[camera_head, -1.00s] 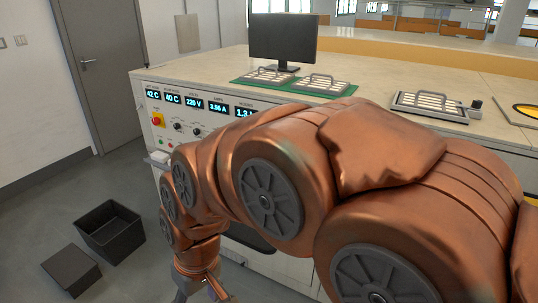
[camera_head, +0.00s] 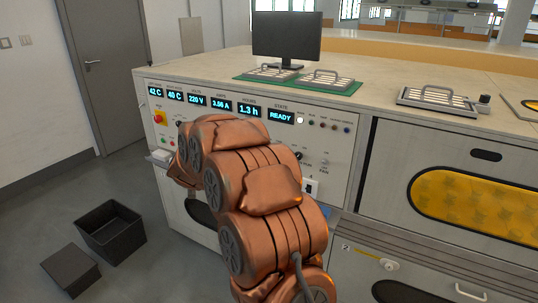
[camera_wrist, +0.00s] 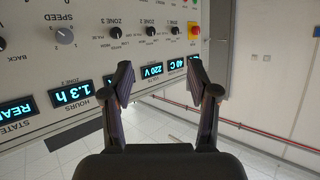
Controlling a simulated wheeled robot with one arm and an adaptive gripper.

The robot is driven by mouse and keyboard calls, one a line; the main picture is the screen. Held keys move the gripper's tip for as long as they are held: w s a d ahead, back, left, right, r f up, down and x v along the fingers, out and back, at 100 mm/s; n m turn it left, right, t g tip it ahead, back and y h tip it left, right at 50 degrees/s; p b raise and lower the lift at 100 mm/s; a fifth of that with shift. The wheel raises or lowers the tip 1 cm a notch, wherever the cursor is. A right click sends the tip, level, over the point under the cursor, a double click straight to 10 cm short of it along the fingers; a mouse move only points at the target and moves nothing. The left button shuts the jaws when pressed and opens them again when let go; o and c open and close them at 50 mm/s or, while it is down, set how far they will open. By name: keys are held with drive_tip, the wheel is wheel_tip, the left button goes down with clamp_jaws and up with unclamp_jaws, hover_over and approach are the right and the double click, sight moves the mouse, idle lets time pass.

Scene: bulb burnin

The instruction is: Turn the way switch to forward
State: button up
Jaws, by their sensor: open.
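The control panel (camera_head: 333,143) is the white front of the cabinet, with displays along its top. In the upside-down wrist view, a dark knob (camera_wrist: 2,44) with the label BACK is cut by the left edge; it looks like the way switch, but its setting is not readable. A dark knob (camera_head: 298,156) right of my arm in the head view may be the same one. My gripper (camera_wrist: 160,80) is open and empty, its fingers in front of the display row, apart from the knobs. In the head view it is hidden behind my arm.
The grey SPEED knob (camera_wrist: 65,36) and three zone knobs (camera_wrist: 151,31) line the panel, with a red button (camera_wrist: 194,31) beyond. A monitor (camera_head: 286,36) and handled trays (camera_head: 327,81) stand on top. An open black bin (camera_head: 110,231) is on the floor at left.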

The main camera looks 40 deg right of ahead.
drive_tip(key=s+d+f+m+g+h, duration=0.1)
drive_tip(key=d+f+m+g+h, duration=0.1)
drive_tip(key=d, duration=0.8)
drive_tip(key=s+d+f+m+g+h, duration=0.2)
drive_tip(key=d+h, duration=0.3)
drive_tip(key=d, duration=0.5)
drive_tip(key=s+d+f+m+g+h, duration=0.2)
drive_tip(key=d+g+h, duration=0.1)
drive_tip(key=d, duration=0.8)
drive_tip(key=shift+f+h, duration=0.35)
drive_tip(key=shift+h, duration=0.15)
drive_tip(key=shift+s, duration=0.1)
drive_tip(key=shift+c, duration=0.3)
drive_tip(key=c, duration=1)
drive_tip(key=shift+a, duration=0.2)
clamp_jaws()
drive_tip(key=shift+d+b, duration=0.1)
drive_tip(key=shift+b, duration=0.25)
